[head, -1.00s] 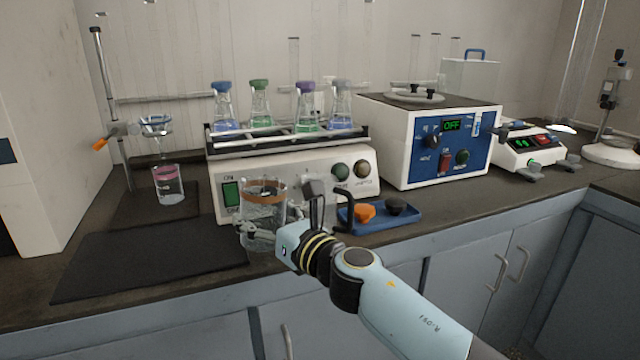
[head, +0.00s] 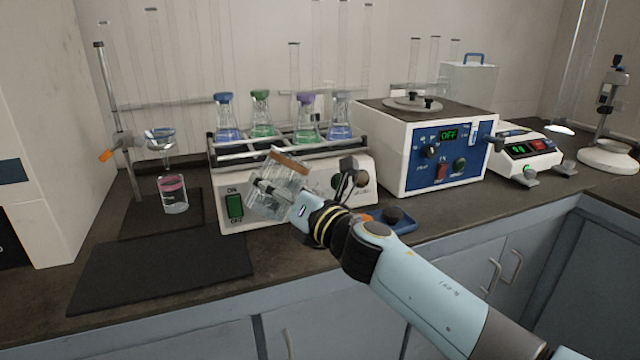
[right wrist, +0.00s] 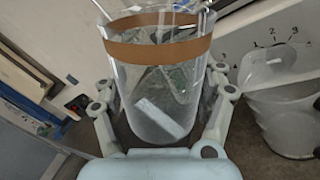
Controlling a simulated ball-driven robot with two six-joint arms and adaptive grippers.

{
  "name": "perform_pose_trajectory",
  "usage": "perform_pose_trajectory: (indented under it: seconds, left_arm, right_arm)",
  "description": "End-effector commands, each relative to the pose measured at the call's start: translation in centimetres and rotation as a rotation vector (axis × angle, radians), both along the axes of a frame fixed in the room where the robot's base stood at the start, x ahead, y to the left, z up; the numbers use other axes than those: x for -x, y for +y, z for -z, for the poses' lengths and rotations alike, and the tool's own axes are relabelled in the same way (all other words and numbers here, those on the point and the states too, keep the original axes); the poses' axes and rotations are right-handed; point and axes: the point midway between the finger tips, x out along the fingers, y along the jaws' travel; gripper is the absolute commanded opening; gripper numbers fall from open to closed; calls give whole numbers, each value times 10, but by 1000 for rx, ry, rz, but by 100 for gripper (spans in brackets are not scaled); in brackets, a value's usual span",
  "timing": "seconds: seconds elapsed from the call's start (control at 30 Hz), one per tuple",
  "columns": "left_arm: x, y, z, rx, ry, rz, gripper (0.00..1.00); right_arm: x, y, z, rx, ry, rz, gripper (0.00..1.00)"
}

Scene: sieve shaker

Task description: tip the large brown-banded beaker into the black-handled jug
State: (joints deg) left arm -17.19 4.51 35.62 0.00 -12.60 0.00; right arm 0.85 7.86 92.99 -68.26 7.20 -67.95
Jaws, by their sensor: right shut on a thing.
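The large brown-banded beaker (head: 279,183) is clear glass with a brown band below its rim. My right gripper (right wrist: 160,112) is shut around it. The beaker is raised above the bench in front of the shaker, and its mouth leans to the right in the head view. A pale patch shows low inside the beaker in the right wrist view; I cannot tell what it is. A clear jug (right wrist: 285,112) stands at the right of that view, beside the beaker and apart from it. In the head view the jug is mostly hidden behind my right gripper (head: 277,192). My left gripper is out of view.
The white shaker (head: 235,208) carries several capped flasks close behind the beaker. A blue tray (head: 405,226) with a dark knob lies right of my gripper. A pink-banded beaker (head: 173,196) stands under a funnel at left. The dark mat (head: 155,270) is bare.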

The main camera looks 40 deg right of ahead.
Motion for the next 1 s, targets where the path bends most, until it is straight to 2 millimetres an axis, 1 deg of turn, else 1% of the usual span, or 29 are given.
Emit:
perform_pose_trajectory:
  seconds: [0.03, 0.07, 0.2, 1.0]
  left_arm:
    - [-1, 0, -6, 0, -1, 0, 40]
    - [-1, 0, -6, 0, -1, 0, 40]
    - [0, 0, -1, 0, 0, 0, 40]
    - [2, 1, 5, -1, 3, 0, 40]
  right_arm:
    - [-1, -1, -9, -20, -4, 0, 19]
    - [-1, -2, -10, -27, -4, 0, 19]
    - [0, -2, -5, -45, -1, -1, 19]
    - [0, -3, -4, -152, -1, -1, 19]
